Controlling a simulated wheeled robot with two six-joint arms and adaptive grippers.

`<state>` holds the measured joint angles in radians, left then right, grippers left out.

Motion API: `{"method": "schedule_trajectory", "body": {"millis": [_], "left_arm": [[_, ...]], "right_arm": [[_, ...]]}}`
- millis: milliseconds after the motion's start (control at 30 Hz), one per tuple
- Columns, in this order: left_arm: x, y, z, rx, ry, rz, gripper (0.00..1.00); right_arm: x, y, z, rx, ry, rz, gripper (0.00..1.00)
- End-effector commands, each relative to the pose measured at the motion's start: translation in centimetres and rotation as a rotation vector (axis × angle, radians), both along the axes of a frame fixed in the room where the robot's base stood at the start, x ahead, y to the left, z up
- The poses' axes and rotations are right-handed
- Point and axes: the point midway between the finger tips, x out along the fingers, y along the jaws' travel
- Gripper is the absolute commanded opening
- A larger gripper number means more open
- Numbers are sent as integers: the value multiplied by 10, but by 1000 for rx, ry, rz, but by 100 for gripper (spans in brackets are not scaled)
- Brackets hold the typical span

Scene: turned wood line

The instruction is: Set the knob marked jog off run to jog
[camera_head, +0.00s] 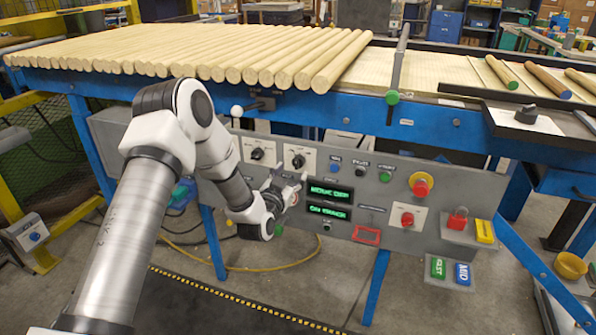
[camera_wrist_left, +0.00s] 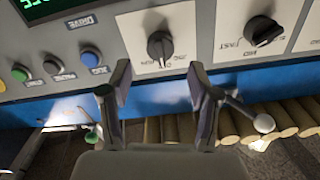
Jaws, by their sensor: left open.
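The panel has two black rotary knobs on white plates. The right knob (camera_head: 298,161) also shows in the left wrist view (camera_wrist_left: 159,47), where its grip bar stands close to upright. The left knob (camera_head: 257,154) shows at the right of the wrist view (camera_wrist_left: 262,30), with FAST and MID marks. My left gripper (camera_head: 287,184) is open and empty, just below that knob in the head view. In the wrist view its fingertips (camera_wrist_left: 160,85) are apart from the knob. My right gripper is not in view.
A green display (camera_head: 330,193) appears to read MODE OFF. Small buttons (camera_head: 361,168), a red mushroom button on yellow (camera_head: 420,185) and another red button (camera_head: 407,219) are to the right. A small ball-ended lever (camera_head: 237,111) and wooden rods (camera_head: 200,52) lie above the panel.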

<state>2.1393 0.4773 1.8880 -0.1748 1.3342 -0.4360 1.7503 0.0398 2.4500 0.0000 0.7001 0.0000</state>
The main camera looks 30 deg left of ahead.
Motion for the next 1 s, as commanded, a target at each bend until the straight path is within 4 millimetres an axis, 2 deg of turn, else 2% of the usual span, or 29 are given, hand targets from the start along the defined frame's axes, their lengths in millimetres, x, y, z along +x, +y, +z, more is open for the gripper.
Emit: {"method": "schedule_trajectory", "body": {"millis": [100,200,500,667,700,1000], "left_arm": [[22,5,-1,2,0,0,61],[35,8,-1,1,-1,0,61],[41,10,-1,-1,2,-1,61],[41,10,-1,-1,2,-1,5],[41,10,-1,-1,2,-1,2],[41,10,-1,-18,-2,-1,2]], "right_arm": [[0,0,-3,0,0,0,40],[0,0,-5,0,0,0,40],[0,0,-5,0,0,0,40],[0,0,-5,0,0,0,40],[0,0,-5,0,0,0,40],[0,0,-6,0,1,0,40]]}}
